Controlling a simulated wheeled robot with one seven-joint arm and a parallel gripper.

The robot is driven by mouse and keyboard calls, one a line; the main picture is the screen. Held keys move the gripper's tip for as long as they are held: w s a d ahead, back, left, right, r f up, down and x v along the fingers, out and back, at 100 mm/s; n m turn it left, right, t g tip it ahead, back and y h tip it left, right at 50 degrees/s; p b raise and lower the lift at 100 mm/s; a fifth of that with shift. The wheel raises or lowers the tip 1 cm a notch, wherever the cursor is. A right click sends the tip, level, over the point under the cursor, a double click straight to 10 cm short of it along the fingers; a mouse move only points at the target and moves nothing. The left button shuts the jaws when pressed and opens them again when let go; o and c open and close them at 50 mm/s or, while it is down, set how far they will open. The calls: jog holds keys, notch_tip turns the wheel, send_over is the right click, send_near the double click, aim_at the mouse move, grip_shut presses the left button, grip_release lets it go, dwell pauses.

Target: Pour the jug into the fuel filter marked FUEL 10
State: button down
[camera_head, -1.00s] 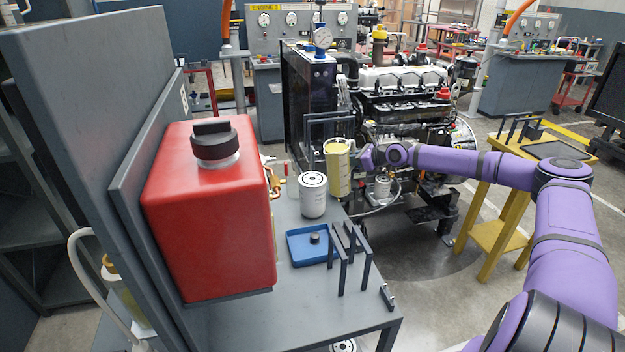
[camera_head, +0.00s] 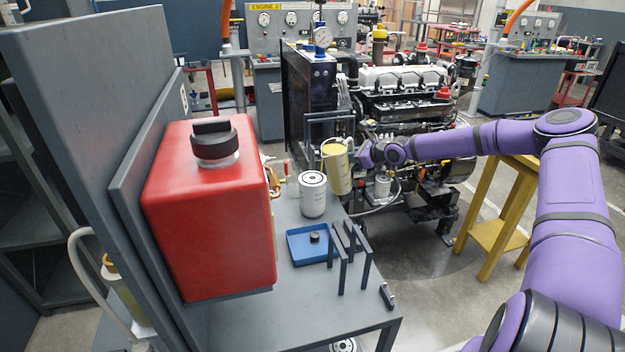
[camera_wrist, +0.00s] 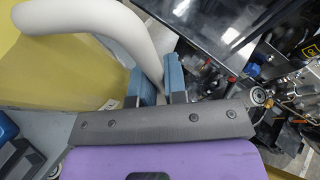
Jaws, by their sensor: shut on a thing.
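The yellow jug (camera_head: 339,172) is just behind and to the right of the white fuel filter in the head view, with its top leaning slightly left. My gripper (camera_head: 359,156) is at the jug's right side. In the wrist view the blue fingers of my gripper (camera_wrist: 157,84) are shut on the jug's white handle (camera_wrist: 110,22), with the yellow jug body (camera_wrist: 50,80) to the left.
A large red tank (camera_head: 210,225) with a black cap stands on the left. A blue tray (camera_head: 307,246) with a small dark part and a dark upright rack (camera_head: 352,255) are in front of the filter. The engine (camera_head: 405,105) is behind. The bench front (camera_head: 300,320) is mostly clear.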

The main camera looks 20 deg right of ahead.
aim_at(351, 139)
jog(key=shift+a+r, duration=0.2)
jog(key=shift+a, duration=0.1)
jog(key=shift+d+r+n, duration=0.1)
jog(key=shift+r+n, duration=0.15)
jog(key=shift+n, duration=0.05)
dwell(0.4)
jog(key=shift+s+a+r+n+t+h, duration=0.3)
jog(key=shift+a+r+n+t+h, duration=0.1)
jog(key=shift+r+n+h, duration=0.15)
dwell(1.8)
jog(key=shift+n+t+h, duration=0.3)
jog(key=shift+n+h, duration=0.15)
jog(key=shift+n, duration=0.1)
jog(key=shift+s+a+r, duration=0.1)
jog(key=shift+a+r, duration=0.1)
jog(key=shift+r, duration=0.45)
jog(key=shift+s+a+r, duration=0.1)
jog(key=shift+a+r, duration=0.05)
jog(key=shift+r, duration=0.5)
jog(key=shift+s+a+r, duration=0.1)
jog(key=shift+a+r, duration=0.1)
jog(key=shift+r, duration=0.45)
dwell(0.5)
jog(key=shift+s+a+r+n+b, duration=0.15)
jog(key=shift+r+n+b, duration=0.15)
jog(key=shift+r+b, duration=0.2)
dwell(1.2)
